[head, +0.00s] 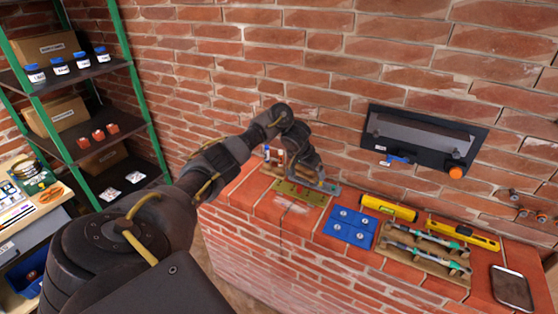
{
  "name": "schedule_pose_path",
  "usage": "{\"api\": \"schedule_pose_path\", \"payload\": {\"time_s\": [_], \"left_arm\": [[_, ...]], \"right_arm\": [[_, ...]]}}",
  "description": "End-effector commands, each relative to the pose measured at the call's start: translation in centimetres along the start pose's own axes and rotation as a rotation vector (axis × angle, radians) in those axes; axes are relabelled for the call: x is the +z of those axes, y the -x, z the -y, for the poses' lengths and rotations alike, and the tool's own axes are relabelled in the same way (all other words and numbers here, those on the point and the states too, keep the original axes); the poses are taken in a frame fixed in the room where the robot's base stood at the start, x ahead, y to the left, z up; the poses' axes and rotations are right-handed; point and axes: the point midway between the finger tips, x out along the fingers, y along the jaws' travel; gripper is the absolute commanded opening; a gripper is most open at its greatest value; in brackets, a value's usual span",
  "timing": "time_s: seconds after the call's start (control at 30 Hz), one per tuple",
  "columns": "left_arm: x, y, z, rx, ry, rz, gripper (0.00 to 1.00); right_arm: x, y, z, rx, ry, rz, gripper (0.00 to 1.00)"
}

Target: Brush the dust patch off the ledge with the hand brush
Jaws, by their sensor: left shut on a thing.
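My left arm reaches across from the left, and my left gripper (326,186) is low over the brick ledge (262,208), near the wall. It is shut on a small teal-green thing (334,189), mostly hidden by the fingers. It is too small here to tell whether this is the hand brush. A yellow-green plate (298,194) with reddish spots lies on the ledge just left of the fingertips. A faint pale area (291,214) on the bricks in front of the plate may be the dust patch. My right gripper is not in view.
A black panel (425,139) is on the wall. Shelves (90,143) stand left.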

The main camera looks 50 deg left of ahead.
Motion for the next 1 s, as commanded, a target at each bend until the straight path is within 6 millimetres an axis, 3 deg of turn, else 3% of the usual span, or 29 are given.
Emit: {"api": "schedule_pose_path", "payload": {"time_s": [0.03, 0.1, 0.3, 0.73, 1.0], "left_arm": [[1.2, -0.3, 2.2, -0.022, 0.05, 0.008, 0.59], [2.7, -1.1, 4.6, -0.05, 0.102, 0.006, 0.6], [6.2, -2.7, 8.6, -0.094, 0.195, 0.0, 0.59], [7.4, -3.5, 9.7, -0.105, 0.221, -0.004, 0.59], [9.1, -5.0, 10.5, -0.112, 0.234, -0.002, 0.59]], "right_arm": [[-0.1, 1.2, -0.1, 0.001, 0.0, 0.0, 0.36], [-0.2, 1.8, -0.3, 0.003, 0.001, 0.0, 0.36], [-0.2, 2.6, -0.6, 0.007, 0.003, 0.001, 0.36], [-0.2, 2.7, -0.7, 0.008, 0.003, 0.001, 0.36], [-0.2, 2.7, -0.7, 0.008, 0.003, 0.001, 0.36]]}}
